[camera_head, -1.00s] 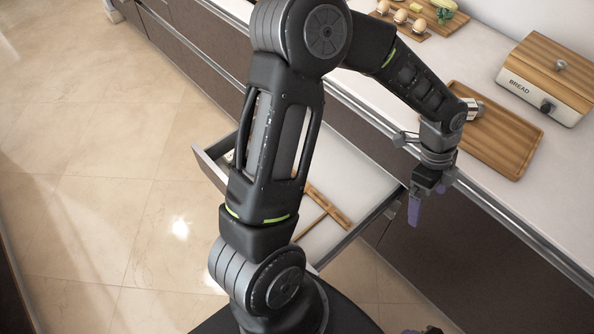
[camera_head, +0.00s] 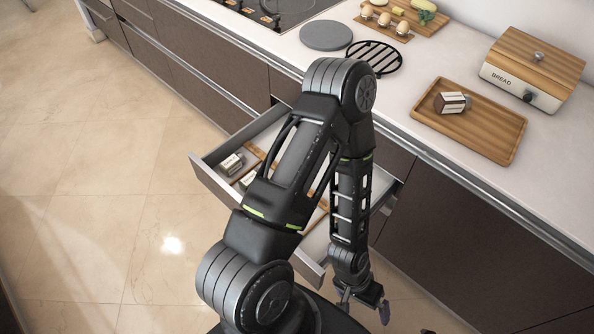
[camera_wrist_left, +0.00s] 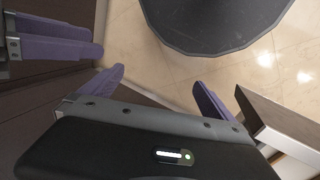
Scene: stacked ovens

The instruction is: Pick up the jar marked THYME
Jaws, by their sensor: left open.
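A jar with a pale label and dark end (camera_head: 452,102) lies on the wooden tray (camera_head: 500,150) on the counter. Another jar (camera_head: 231,163) lies in the open drawer (camera_head: 208,178), with a further jar (camera_head: 248,180) beside it, partly behind my arm. No jar label is legible, so I cannot tell which is THYME. My left gripper (camera_head: 364,306) hangs low in front of the drawer, apart from every jar. Its purple fingers are spread and empty in the left wrist view (camera_wrist_left: 158,80). Another pair of purple fingers, apparently my right gripper (camera_wrist_left: 60,38), shows at that view's left edge.
The counter holds a bread box (camera_head: 530,75), a black grate (camera_head: 375,58), a grey round plate (camera_head: 326,35) and a board with eggs (camera_head: 384,19). The drawer juts out over the floor. My arm hides much of it. The tiled floor at left is clear.

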